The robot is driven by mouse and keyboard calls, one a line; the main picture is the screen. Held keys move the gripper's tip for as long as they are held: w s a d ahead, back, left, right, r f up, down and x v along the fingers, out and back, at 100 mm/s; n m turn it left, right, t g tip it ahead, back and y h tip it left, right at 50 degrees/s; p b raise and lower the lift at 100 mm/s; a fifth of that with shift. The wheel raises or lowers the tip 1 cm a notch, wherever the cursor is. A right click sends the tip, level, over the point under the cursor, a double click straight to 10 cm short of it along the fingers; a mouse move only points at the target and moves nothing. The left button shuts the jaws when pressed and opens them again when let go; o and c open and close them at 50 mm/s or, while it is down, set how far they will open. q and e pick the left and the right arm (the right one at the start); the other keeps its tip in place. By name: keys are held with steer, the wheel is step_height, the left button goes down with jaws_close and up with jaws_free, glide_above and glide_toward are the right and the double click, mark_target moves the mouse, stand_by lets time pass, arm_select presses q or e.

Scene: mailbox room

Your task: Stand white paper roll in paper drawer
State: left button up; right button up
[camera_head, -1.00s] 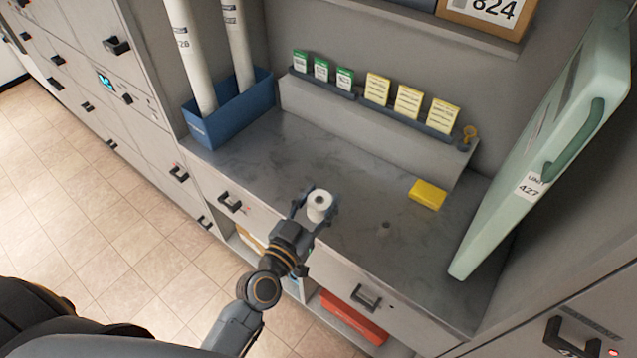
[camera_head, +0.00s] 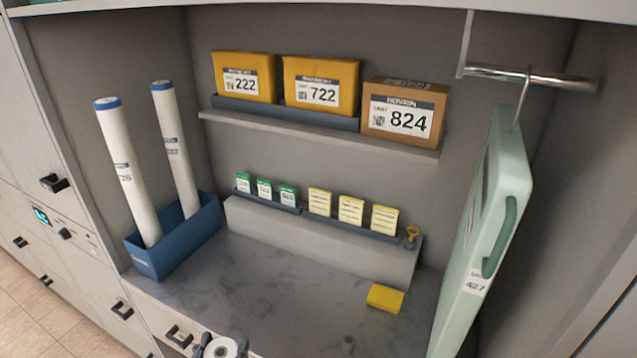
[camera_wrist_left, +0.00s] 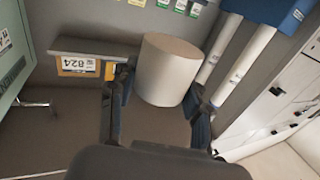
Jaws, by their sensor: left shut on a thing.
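The white paper roll (camera_head: 221,347) shows at the bottom edge of the head view, at the counter's front edge, partly cut off by the frame. My left gripper (camera_head: 222,344) is shut on it, with a finger on either side. In the left wrist view the roll (camera_wrist_left: 167,70) sits between the dark fingers. A closed drawer front with a black handle (camera_head: 179,336) shows just left of the gripper. I cannot tell which drawer is the paper drawer, and no open drawer shows. My right gripper is not in view.
A blue bin (camera_head: 178,244) with two long tubes stands at the counter's left. A yellow block (camera_head: 385,298) lies on the grey counter (camera_head: 275,290). A pale green case (camera_head: 484,215) hangs at the right. Boxes (camera_head: 320,85) stand on the shelf. The middle counter is mostly clear.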

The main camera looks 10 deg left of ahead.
arm_select(q)
steer(key=w+d+f+m+h, duration=0.2)
steer(key=w+d+f+h, duration=0.1)
steer(key=w+d+f, duration=0.3)
steer(key=w, duration=0.2)
steer(key=shift+w+d+f+h, duration=0.3)
steer(key=shift+f+h, duration=0.05)
steer(key=shift+h, duration=0.05)
steer(key=w+a+f+b, duration=0.1)
steer(key=w+f, duration=0.2)
steer(key=w, duration=0.1)
steer(key=w+a+f+b, duration=0.2)
steer(key=w+f, duration=0.1)
steer(key=w, duration=0.1)
steer(key=w+a+f+b, duration=0.1)
steer(key=w+f+b, duration=0.1)
steer(key=w+f, duration=0.1)
steer(key=shift+w+a+f, duration=0.1)
steer(key=shift+w+a, duration=0.15)
steer(key=shift+w, duration=0.45)
steer(key=shift+w+f, duration=0.2)
steer(key=shift+f, duration=0.05)
steer(key=shift+w+a+f+m+b, duration=0.1)
steer(key=shift+f+m+b, duration=0.05)
steer(key=shift+f+b, duration=0.45)
steer(key=shift+w+f+m+b, duration=0.1)
steer(key=shift+f+m+b, duration=0.05)
steer(key=shift+f+b, duration=0.45)
steer(key=shift+f, duration=0.3)
